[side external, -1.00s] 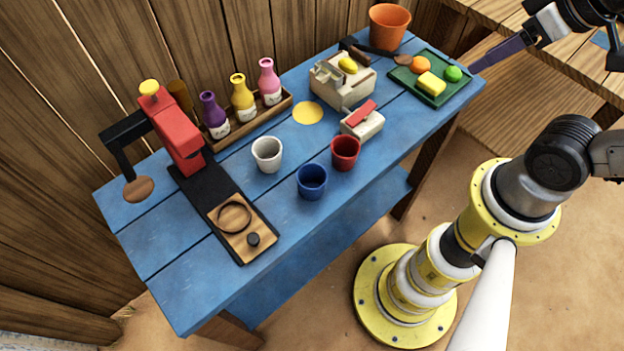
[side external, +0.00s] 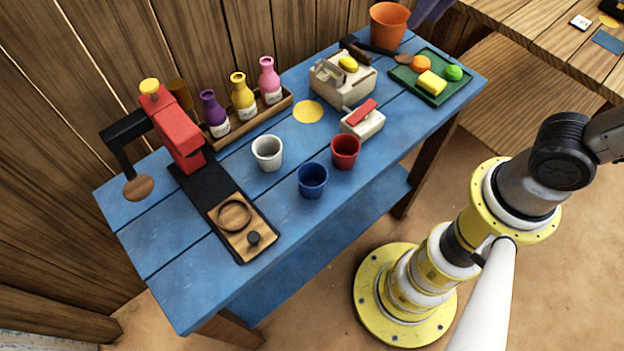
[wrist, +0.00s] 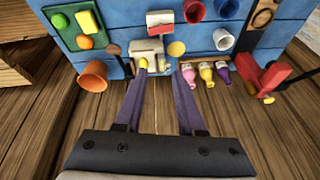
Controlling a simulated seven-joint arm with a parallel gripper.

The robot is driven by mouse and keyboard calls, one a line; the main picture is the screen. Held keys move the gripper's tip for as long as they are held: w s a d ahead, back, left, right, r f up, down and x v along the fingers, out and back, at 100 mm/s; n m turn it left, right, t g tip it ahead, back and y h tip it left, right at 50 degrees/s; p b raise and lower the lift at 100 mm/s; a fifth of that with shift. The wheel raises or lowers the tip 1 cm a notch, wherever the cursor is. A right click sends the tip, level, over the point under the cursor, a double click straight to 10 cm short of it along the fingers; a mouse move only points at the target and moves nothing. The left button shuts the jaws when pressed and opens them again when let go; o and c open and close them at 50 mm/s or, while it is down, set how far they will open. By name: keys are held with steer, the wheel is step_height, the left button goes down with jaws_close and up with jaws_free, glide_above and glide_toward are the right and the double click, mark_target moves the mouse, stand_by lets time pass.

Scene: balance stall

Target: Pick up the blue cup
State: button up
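The blue cup (side external: 312,181) stands upright on the blue table near its front edge, and looks empty. It also shows at the top edge of the wrist view (wrist: 228,8), partly cut off. A red cup (side external: 345,152) stands just right of it, and a white cup (side external: 267,153) stands behind it to the left. My gripper (wrist: 160,76) has two purple fingers spread apart with nothing between them. In the side view only a purple part of it (side external: 428,10) shows at the top edge, beside the orange pot, far from the blue cup.
The orange pot (side external: 389,27), green tray (side external: 458,90) with toy fruit, and beige scale (side external: 343,82) are at the right. A bottle rack (side external: 250,122) and red press (side external: 172,130) stand at the left. The table in front of the blue cup is clear.

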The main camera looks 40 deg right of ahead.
steer(key=w+a+f+n+g, duration=0.1)
steer(key=w+a+f, duration=0.15)
steer(key=a, duration=0.35)
steer(key=w+a+f+n+g, duration=0.1)
steer(key=w+a+f, duration=0.15)
steer(key=a, duration=0.45)
steer(key=n+g+h, duration=0.2)
steer(key=n, duration=0.2)
glide_toward(306, 186)
steer(key=f, duration=0.3)
steer(key=d+f, duration=0.1)
steer(key=f, duration=0.6)
steer(key=shift+d+f, duration=0.25)
steer(key=shift+f, duration=0.05)
jaws_close()
